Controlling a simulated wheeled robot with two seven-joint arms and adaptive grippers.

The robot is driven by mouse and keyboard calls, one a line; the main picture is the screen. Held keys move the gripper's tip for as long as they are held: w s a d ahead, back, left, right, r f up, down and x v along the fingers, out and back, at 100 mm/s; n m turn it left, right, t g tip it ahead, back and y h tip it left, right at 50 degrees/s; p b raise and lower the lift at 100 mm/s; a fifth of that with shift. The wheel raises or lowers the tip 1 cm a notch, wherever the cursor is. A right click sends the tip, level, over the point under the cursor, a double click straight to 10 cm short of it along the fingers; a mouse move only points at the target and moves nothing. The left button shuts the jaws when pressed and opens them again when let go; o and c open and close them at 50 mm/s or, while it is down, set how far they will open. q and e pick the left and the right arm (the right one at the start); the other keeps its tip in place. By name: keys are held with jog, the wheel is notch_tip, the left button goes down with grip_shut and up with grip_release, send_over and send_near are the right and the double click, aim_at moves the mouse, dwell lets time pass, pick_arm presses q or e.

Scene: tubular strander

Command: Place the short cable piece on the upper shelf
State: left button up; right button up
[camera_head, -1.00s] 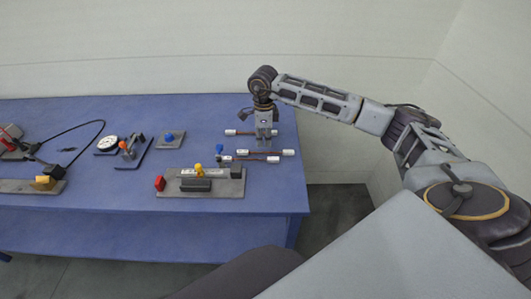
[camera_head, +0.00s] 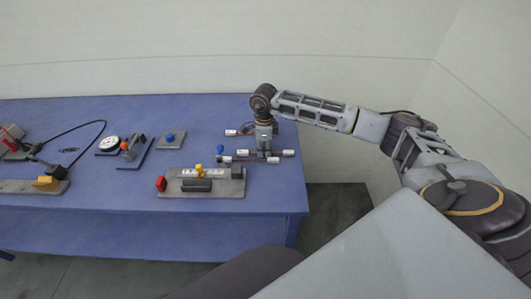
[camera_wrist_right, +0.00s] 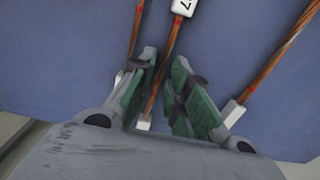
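My right gripper (camera_head: 264,152) points down over several cable pieces at the right end of the blue table. It is open in the right wrist view (camera_wrist_right: 165,62), with green-padded fingers on both sides of a copper-coloured cable piece (camera_wrist_right: 155,93) with white ends. A second cable piece (camera_wrist_right: 283,62) lies outside the right finger and a third (camera_wrist_right: 137,28) beyond the left one. The white end of one piece (camera_head: 288,152) shows right of the gripper in the head view. I cannot tell which piece is the short one. My left gripper is out of view.
The table has an upper surface (camera_head: 120,190) and a lower level (camera_head: 150,238). A grey fixture (camera_head: 228,188) with red and yellow parts stands in front of the cables. A blue-knobbed block (camera_head: 171,140), a dial gauge (camera_head: 109,143) and a black cable (camera_head: 75,130) lie farther left.

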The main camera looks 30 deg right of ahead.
aim_at(264, 152)
dwell(0.4)
grip_shut()
jog(key=shift+r, duration=0.1)
notch_tip(264, 152, up, 10)
jog(key=b, duration=0.1)
dwell(0.7)
dwell(0.3)
